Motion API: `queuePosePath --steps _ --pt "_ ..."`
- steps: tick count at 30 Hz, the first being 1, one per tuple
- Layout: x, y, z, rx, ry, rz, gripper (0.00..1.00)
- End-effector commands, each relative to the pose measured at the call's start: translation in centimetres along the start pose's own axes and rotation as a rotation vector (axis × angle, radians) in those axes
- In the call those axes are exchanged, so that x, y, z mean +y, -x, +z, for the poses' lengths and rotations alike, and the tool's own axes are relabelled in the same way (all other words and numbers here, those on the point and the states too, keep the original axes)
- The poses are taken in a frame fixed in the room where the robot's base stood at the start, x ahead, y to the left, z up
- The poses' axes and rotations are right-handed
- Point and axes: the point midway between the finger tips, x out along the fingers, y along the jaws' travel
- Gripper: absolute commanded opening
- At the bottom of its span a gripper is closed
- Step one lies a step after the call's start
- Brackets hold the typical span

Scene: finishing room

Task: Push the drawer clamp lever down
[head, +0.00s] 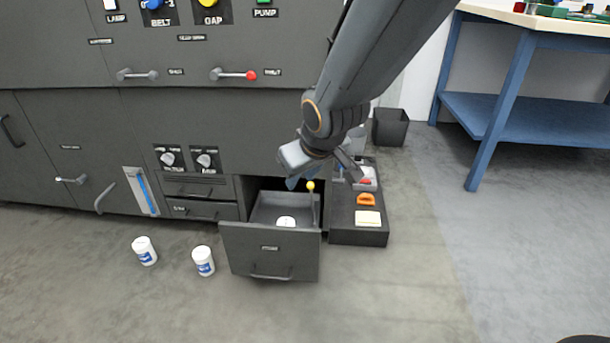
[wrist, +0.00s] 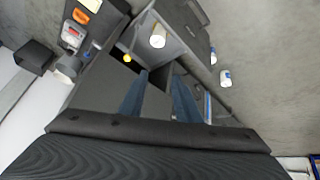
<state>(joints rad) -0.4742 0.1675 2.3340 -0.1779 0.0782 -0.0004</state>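The drawer clamp lever (head: 312,205) is a thin rod with a yellow ball knob. It stands close to upright at the right side of the pulled-out drawer (head: 268,253). A white container (head: 286,221) sits inside the drawer. The yellow knob also shows in the wrist view (wrist: 127,58), left of my fingertips. My gripper (wrist: 160,76) has its two blue fingers apart with nothing between them. In the head view it is just above and behind the knob, apart from it as far as I can tell. The lever's foot is hard to make out.
A dark tray (head: 344,238) with an orange piece (head: 366,200) and a pale block (head: 368,218) lies right of the drawer. A bin (head: 390,127) and blue workbench (head: 505,95) are farther right. Front floor is clear.

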Motion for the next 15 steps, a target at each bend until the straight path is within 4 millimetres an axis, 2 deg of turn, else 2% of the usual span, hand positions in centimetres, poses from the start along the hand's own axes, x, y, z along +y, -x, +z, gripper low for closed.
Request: queuePosePath --steps 1,6,11,15 --pt "1.6 -2.2 -1.1 0.041 0.014 0.011 0.3" --pt "5.4 -8.4 -4.7 0.216 0.076 0.015 0.3" --pt "8.0 -13.6 -6.4 0.379 0.128 -0.016 0.3" --pt "9.6 -17.4 -6.4 0.526 0.16 -0.068 0.3"
